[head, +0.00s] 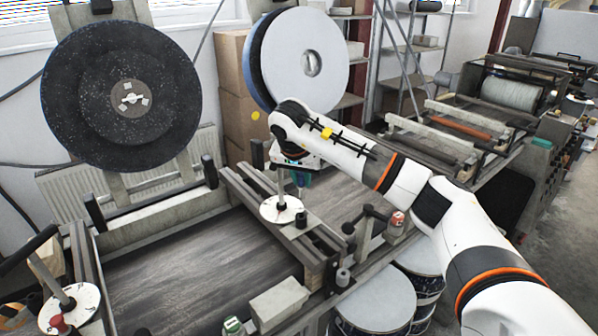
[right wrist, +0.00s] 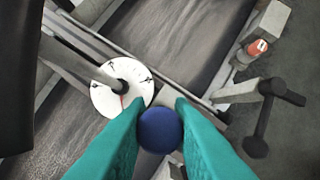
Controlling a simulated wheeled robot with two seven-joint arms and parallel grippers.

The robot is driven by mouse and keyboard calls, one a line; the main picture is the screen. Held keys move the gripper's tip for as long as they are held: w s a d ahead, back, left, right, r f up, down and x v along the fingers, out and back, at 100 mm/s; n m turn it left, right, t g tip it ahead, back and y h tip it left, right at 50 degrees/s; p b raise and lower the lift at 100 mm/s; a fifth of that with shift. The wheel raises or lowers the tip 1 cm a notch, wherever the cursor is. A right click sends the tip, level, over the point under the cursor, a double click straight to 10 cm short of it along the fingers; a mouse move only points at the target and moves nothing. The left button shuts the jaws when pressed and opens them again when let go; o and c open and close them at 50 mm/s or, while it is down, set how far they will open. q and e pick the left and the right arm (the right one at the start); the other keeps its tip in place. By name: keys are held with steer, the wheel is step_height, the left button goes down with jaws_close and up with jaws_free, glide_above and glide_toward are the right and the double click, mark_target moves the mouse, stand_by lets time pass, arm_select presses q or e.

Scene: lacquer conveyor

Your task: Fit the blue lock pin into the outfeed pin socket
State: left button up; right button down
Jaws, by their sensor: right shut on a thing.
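My right gripper (head: 300,180) points down over the rail beside a white dial (head: 282,209); its teal fingers show small in the head view. In the right wrist view the right gripper (right wrist: 158,112) is shut on the blue lock pin (right wrist: 160,130), whose round blue end faces the camera. The pin's lower part is hidden behind that end and the fingers. The white dial (right wrist: 122,88) is just left of the pin in that view. I cannot make out the outfeed pin socket for certain; the area under the pin is covered. My left gripper is not in view.
A black post (head: 301,220) stands on the rail near the dial. A large dark reel (head: 70,110) and a pale reel (head: 280,65) stand behind. The grey belt (head: 190,270) is clear.

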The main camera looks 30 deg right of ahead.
mark_target(300, 188)
steer(key=shift+s+r, duration=0.1)
steer(key=shift+s, duration=0.1)
steer(key=shift+w+p, duration=0.25)
steer(key=shift+p, duration=0.05)
steer(key=shift+f+b, duration=0.45)
steer(key=shift+f, duration=0.65)
steer(key=shift+f+b, duration=0.6)
steer(key=shift+f, duration=0.2)
steer(key=shift+f+b, duration=0.35)
steer(key=shift+f, duration=0.4)
arm_select(q)
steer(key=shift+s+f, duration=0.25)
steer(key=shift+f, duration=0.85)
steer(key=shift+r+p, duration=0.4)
steer(key=shift+p, duration=0.05)
arm_select(e)
steer(key=shift+r, duration=0.1)
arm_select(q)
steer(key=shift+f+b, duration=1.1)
arm_select(e)
steer(key=shift+f, duration=2)
